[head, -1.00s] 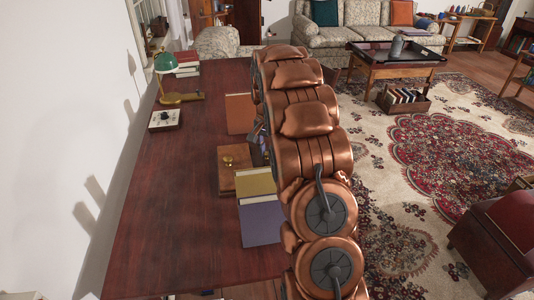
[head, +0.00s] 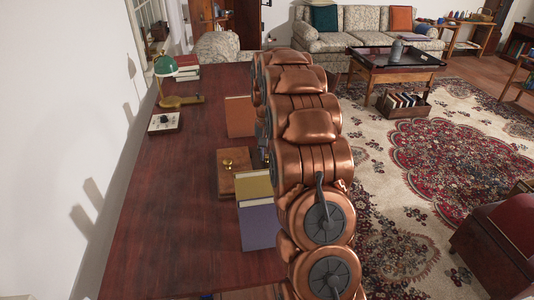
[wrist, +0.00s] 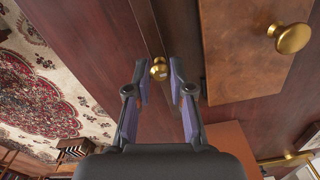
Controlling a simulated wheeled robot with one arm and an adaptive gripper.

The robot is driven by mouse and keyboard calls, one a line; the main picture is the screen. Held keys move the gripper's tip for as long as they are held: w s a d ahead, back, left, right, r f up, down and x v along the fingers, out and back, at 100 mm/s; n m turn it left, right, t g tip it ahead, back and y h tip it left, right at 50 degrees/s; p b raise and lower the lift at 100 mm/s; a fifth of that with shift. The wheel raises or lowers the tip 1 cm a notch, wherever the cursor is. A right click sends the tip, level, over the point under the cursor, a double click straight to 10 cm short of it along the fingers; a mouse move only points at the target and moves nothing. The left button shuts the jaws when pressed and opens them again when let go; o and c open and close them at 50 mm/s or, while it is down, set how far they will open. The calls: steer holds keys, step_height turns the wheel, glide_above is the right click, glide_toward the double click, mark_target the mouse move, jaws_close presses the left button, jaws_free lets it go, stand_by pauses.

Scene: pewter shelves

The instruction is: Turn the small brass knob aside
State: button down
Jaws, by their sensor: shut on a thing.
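The small brass knob (wrist: 159,70) shows in the wrist view, on a narrow dark wood strip at the desk's edge. My gripper (wrist: 160,72) has one finger on each side of it, with the tips at the knob, and is shut on it. A larger brass knob (wrist: 290,38) sits on a brown wooden block (wrist: 240,75) to the right, clear of my fingers. In the head view this block (head: 242,182) and its knob (head: 227,163) lie on the desk. There my arm hides the small knob and nearly all of my gripper.
The dark red desk (head: 175,215) carries an orange book (head: 240,115), yellow (head: 255,186) and purple (head: 260,227) books, a green lamp (head: 166,66) and a dial box (head: 164,123). A patterned rug (head: 440,150) lies to the right.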

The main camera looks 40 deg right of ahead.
mark_target(267, 155)
steer(key=c, duration=1)
jaws_free()
steer(key=shift+r, duration=0.1)
step_height(267, 155, up, 12)
steer(key=shift+f, duration=0.1)
